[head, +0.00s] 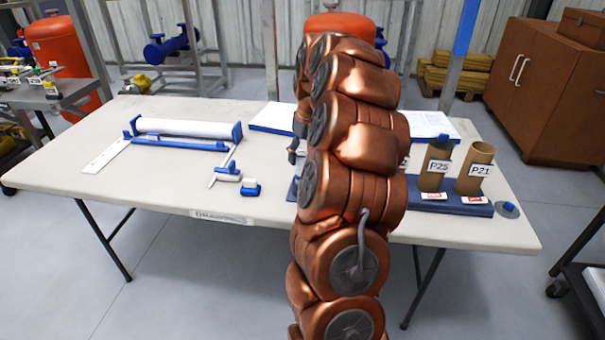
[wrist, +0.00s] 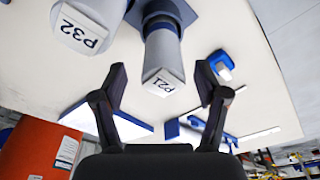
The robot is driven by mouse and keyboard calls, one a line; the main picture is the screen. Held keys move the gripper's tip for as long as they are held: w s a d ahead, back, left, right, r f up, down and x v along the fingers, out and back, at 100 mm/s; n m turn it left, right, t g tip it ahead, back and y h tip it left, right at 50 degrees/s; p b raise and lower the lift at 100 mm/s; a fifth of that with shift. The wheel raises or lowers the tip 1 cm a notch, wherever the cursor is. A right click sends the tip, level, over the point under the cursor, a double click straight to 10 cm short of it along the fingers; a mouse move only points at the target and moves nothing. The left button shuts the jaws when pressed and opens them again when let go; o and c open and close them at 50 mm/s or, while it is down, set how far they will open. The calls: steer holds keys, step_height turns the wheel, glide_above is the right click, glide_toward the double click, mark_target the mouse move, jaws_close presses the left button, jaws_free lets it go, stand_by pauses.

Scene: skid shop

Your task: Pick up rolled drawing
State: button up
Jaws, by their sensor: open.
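In the wrist view a pale grey roll labelled P21 (wrist: 163,58) lies ahead of my gripper (wrist: 160,82), its labelled end near the gap between the fingers. The fingers are apart and I see no firm contact. A second pale roll labelled P32 (wrist: 95,18) is to its upper left, partly cut off. Blue holder parts (wrist: 178,12) show at the far end of the P21 roll. In the head view my copper arm hides these rolls and most of the gripper; only a dark part of it shows left of the arm.
The white table (head: 110,178) carries a white roll on a blue stand (head: 185,143) at left. Brown tubes labelled P25 (head: 436,165) and P21 (head: 475,170) stand on a blue base at right. Flat white sheets lie behind the arm. The table's left front is mostly clear.

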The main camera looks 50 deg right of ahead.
mark_target(302, 164)
steer(key=f, duration=0.2)
steer(key=w+f, duration=0.1)
steer(key=f, duration=0.1)
steer(key=shift+a+f+p, duration=0.1)
steer(key=shift+f+p, duration=0.1)
steer(key=shift+p, duration=0.1)
steer(key=shift+c, duration=0.2)
steer(key=c, duration=1.3)
